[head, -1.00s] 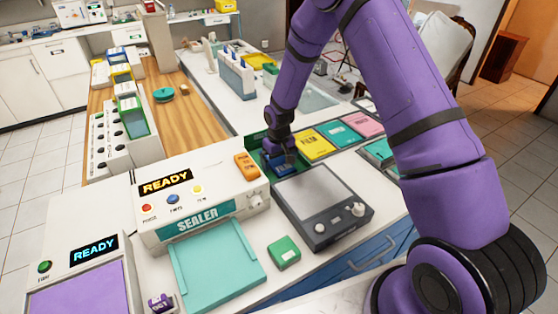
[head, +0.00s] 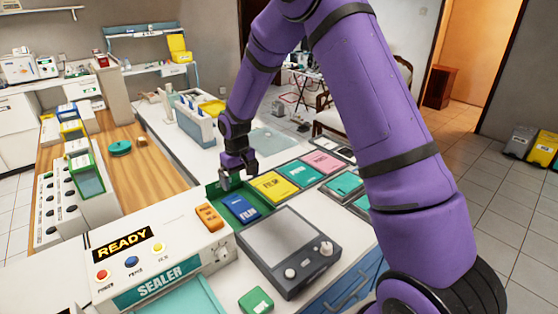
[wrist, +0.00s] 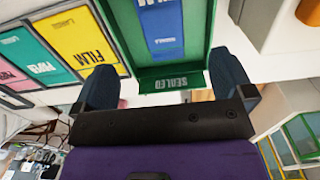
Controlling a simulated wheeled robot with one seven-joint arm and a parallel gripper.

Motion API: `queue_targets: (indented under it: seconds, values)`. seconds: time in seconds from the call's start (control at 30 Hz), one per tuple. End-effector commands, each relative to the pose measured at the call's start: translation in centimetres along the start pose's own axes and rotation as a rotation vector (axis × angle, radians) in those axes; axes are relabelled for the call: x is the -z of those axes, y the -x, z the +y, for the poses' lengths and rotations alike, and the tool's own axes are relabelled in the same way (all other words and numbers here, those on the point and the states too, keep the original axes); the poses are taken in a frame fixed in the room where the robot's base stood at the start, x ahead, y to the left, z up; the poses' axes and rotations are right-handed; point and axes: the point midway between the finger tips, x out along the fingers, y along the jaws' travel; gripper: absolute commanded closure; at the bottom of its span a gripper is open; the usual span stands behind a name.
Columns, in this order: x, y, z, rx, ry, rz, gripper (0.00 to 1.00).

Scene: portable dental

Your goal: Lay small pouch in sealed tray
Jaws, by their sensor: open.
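The blue pouch (head: 242,209) lies flat in the green sealed tray (head: 265,207), which stands behind the grey scale. In the wrist view the blue pouch (wrist: 163,28) rests inside the green walls, and the tray (wrist: 167,83) shows its "SEALED" label. My gripper (head: 238,177) is open and empty, above the far end of the tray and apart from the pouch. Its two dark fingers (wrist: 163,68) show spread in the wrist view with nothing between them.
Yellow (head: 274,186), teal (head: 299,173) and pink (head: 323,162) labelled trays or pouches lie to the right. The grey scale (head: 282,240) is in front, with a green block (head: 256,300) nearer. The sealer (head: 150,262) stands left, with an orange item (head: 209,217) on top.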

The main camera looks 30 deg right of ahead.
Motion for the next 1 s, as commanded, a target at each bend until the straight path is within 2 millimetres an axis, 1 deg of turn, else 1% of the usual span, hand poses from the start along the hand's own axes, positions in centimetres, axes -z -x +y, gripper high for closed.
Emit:
queue_targets:
  seconds: [0.07,0.17,0.27,0.3,0.37,0.4,0.47,0.5,0.57,0.7,0.87,0.9,1.0]
  values:
    - [-0.1,0.3,0.0,-0.001,-0.001,0.003,0.01]
    - [-0.5,1.9,0.2,-0.007,-0.004,0.015,0.01]
    - [-1.5,4.9,0.5,-0.018,-0.012,0.039,0.01]
    - [-2.1,6.4,0.7,-0.023,-0.016,0.05,0.01]
    - [-3.2,8.7,0.8,-0.031,-0.023,0.069,0.01]
    - [-4.0,10.2,0.9,-0.035,-0.028,0.082,0.01]
    - [-5.2,12.3,1.1,-0.042,-0.037,0.099,0.01]
    - [-6.1,13.7,1.2,-0.046,-0.043,0.111,0.01]
    - [-7.5,15.7,1.3,-0.052,-0.051,0.13,0.01]
    - [-11.0,19.8,1.4,-0.062,-0.07,0.173,0.01]
    - [-15.4,23.7,1.4,-0.07,-0.095,0.222,0.01]
    - [-16.6,24.6,1.4,-0.071,-0.1,0.234,0.01]
    - [-19.5,26.4,1.3,-0.074,-0.114,0.266,0.01]
